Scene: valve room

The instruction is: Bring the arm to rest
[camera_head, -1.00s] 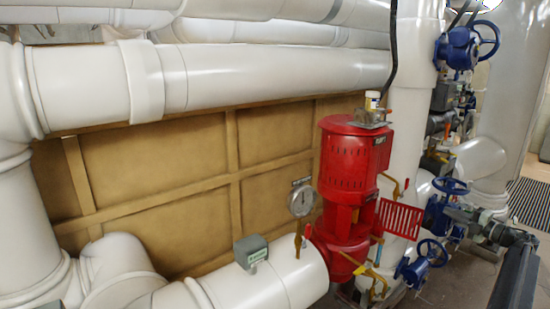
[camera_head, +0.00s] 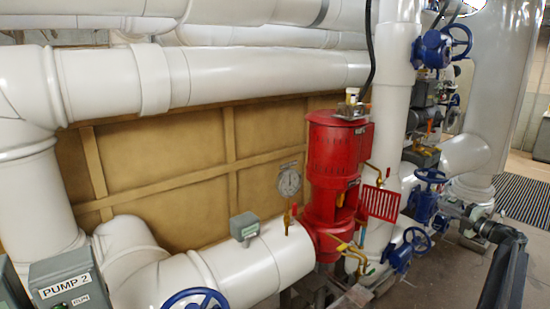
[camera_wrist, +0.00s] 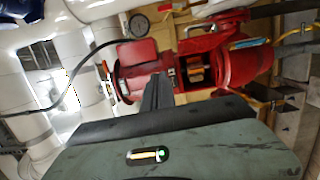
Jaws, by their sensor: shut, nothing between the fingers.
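My arm (camera_head: 505,270) shows as a dark link at the lower right of the head view. Its far end reaches left toward the blue valves, where arm and pipe fittings are hard to tell apart. In the wrist view my gripper (camera_wrist: 157,95) shows as narrow dark fingers, shut and empty, beyond the grey-green wrist housing. Behind the fingers is the red pump (camera_wrist: 190,70), which lies sideways in this view. In the head view the same pump (camera_head: 335,160) stands upright at the centre. I cannot tell the gap between fingers and pump.
Blue handwheel valves (camera_head: 432,175) stand right of the pump. A "PUMP 2" box (camera_head: 70,290) and a blue handwheel (camera_head: 195,300) are at the lower left. A gauge (camera_head: 289,182) is beside the pump. Bare floor (camera_head: 450,270) shows at the lower right.

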